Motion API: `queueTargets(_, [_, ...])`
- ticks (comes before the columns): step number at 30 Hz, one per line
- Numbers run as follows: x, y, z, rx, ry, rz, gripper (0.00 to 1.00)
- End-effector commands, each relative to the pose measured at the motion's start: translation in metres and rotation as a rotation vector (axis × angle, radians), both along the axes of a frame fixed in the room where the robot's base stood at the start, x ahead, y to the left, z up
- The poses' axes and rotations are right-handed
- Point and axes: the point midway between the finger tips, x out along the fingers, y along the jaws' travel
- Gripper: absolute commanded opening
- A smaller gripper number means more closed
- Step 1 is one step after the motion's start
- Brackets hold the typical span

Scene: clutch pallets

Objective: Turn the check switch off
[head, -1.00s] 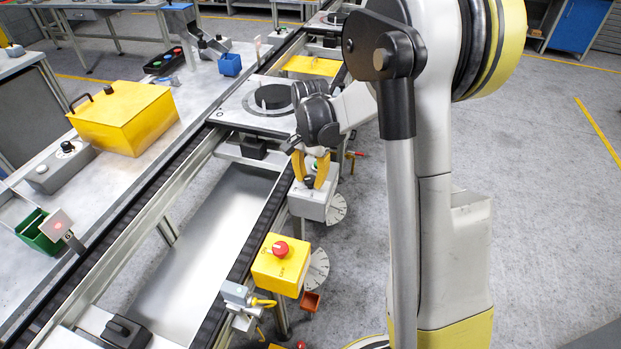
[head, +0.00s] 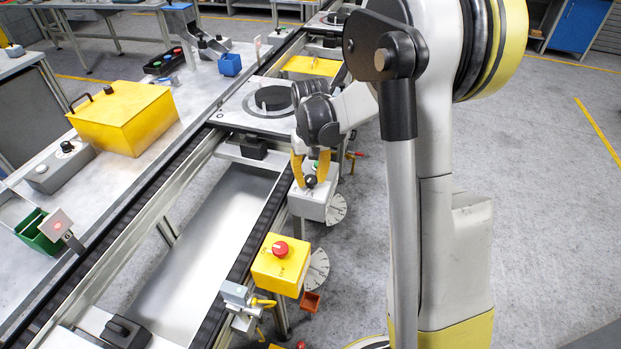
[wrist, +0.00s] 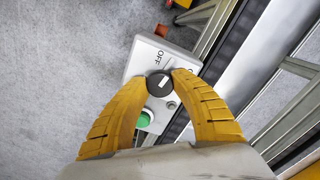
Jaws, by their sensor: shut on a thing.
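The check switch is a round black knob (wrist: 160,84) on a small light-grey box (head: 311,205). My gripper (head: 310,178) has its two yellow fingers shut on the knob, one on each side. The wrist view shows the fingertips (wrist: 160,78) touching the knob's edges. A pale mark shows on the knob, but I cannot tell exactly where it points. The word OFF is printed on the box beyond the knob, and another label on the right is mostly hidden by a finger. A green button (wrist: 144,119) sits on the same box, between the fingers.
The box stands beside the conveyor rail (head: 262,235). A yellow box with a red emergency button (head: 280,249) is nearer along the rail. A round black plate (head: 272,98) on a pallet lies behind. Open grey floor is on the right.

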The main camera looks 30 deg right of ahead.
Motion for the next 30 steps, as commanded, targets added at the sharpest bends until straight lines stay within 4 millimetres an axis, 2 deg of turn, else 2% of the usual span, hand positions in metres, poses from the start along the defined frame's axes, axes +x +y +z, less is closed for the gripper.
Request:
queueTargets(12, [-0.0003, 0.0001, -0.0003, 0.0, 0.001, 0.184, 0.0])
queueTargets(28, [-0.0004, 0.0001, -0.0004, 0.0, 0.001, 0.209, 0.0])
queueTargets(29, [-0.0004, 0.0001, -0.0004, 0.0, 0.001, 0.209, 0.33])
queueTargets(30, [-0.0004, 0.0001, -0.0004, 0.0, 0.001, 0.208, 0.45])
